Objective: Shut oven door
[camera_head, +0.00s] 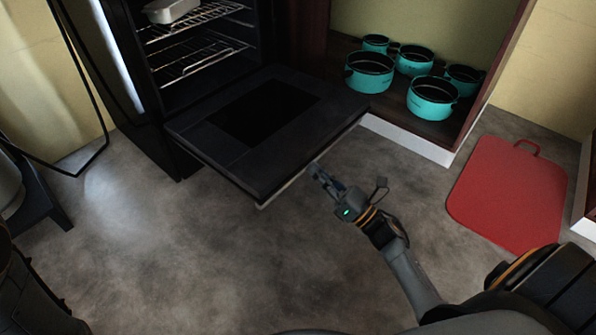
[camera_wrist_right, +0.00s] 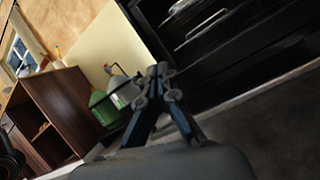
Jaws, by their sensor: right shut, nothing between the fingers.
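The black oven (camera_head: 150,100) stands at the upper left in the head view. Its door (camera_head: 200,140) is folded down and open, lying about level above the floor, with a dark glass panel in it. My right gripper (camera_head: 317,170) is just off the door's front edge, at its right part, with its fingers shut and empty. I cannot tell if the fingertips touch the door. In the right wrist view the shut fingers (camera_wrist_right: 160,80) point up, with a dark appliance front (camera_wrist_right: 230,45) beyond them. My left gripper is not in view.
Wire racks (camera_head: 200,50) and a metal pan (camera_head: 171,10) are inside the oven. An open cabinet with several teal pots (camera_head: 432,98) stands right of the door. A red board (camera_head: 510,195) lies on the floor at right. The floor (camera_head: 220,250) before the door is clear.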

